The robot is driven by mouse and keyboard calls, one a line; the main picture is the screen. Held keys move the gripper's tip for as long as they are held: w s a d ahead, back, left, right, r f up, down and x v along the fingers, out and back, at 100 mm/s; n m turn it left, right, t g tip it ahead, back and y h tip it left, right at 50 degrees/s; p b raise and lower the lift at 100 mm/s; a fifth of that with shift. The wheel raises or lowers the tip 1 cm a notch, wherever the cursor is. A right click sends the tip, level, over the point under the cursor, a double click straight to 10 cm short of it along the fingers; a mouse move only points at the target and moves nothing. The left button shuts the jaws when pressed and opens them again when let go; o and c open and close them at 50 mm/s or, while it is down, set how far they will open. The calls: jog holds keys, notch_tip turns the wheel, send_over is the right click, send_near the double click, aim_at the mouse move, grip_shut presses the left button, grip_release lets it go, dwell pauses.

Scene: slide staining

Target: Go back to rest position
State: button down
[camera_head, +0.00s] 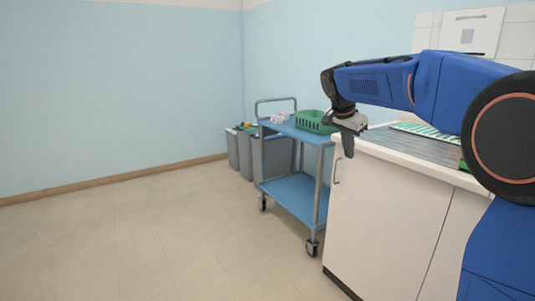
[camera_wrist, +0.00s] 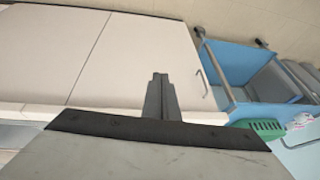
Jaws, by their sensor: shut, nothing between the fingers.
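My gripper (camera_head: 348,146) hangs at the end of my blue arm, pointing down in front of the near left corner of the white counter (camera_head: 375,215) in the head view. Its fingers (camera_wrist: 161,98) are together and hold nothing in the wrist view. In that view the fingers show against the white cabinet doors (camera_wrist: 120,60). My arm reaches in from the right of the head view, above the counter top, and hides part of it.
A blue trolley (camera_head: 292,194) with a green basket (camera_head: 315,122) stands just left of the counter. Grey bins (camera_head: 272,158) stand behind it. A green-striped item (camera_head: 425,131) lies on the counter. The floor (camera_head: 130,245) at left is clear.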

jog(key=s+d+n, duration=0.2)
jog(key=s+n, duration=0.1)
jog(key=s, duration=0.9)
jog(key=s+f+n+y, duration=0.1)
jog(key=s+f+n, duration=0.1)
jog(key=s+f, duration=0.4)
jog(key=s+f+n+y, duration=0.1)
jog(key=s+f+n, duration=0.2)
jog(key=s, duration=1.2)
jog(key=s+f+n+t+y, duration=0.1)
jog(key=s+f+n, duration=0.2)
jog(key=s+f, duration=0.6)
jog(key=shift+s+f, duration=0.35)
jog(key=shift+s, duration=0.75)
